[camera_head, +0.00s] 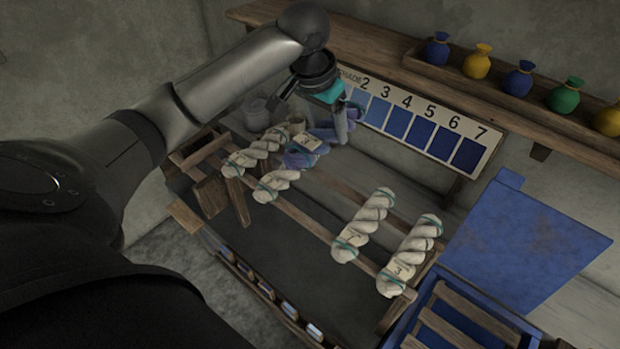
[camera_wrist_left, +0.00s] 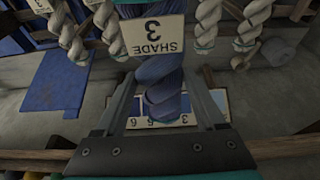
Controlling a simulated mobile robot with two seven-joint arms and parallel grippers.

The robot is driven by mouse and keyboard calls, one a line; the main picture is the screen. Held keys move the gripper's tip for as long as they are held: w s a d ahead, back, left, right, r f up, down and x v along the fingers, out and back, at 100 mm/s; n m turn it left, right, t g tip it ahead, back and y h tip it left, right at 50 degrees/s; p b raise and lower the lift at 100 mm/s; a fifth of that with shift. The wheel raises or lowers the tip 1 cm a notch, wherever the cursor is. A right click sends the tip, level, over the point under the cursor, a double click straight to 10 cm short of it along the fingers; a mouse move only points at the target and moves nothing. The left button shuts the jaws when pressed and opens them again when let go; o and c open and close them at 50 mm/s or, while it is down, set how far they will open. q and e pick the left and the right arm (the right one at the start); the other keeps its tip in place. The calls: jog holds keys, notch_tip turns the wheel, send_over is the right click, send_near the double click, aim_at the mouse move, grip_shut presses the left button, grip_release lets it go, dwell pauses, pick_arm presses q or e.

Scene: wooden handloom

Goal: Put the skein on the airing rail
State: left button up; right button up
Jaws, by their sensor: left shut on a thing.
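My left gripper (camera_head: 342,122) comes down from the upper left over the far end of the wooden rack. It is shut on a blue skein (camera_head: 300,158), which also shows between the fingers in the left wrist view (camera_wrist_left: 162,85). A paper tag (camera_wrist_left: 155,37) reading "SHADE 3" hangs on it. The airing rail (camera_head: 305,222) is a pair of wooden bars with white twisted skeins across it. The blue skein is at the rack's left part, beside two white skeins (camera_head: 255,153); I cannot tell whether it touches the bars. My right gripper is not in view.
Two more white skeins (camera_head: 362,226) lie on the right part, with a bare stretch of bars between the pairs. A numbered shade card (camera_head: 415,120) stands behind. Coloured pouches (camera_head: 477,62) sit on the shelf above. A blue box with an open lid (camera_head: 530,232) is at right.

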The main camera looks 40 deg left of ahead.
pick_arm(q)
notch_tip(320, 180, down, 20)
jog(key=b, duration=0.1)
jog(key=shift+r, duration=0.15)
dwell(0.3)
jog(key=o, duration=1.5)
jog(key=shift+f, duration=0.2)
jog(key=p+v, duration=0.1)
jog(key=v, duration=1.1)
jog(key=shift+r, duration=0.15)
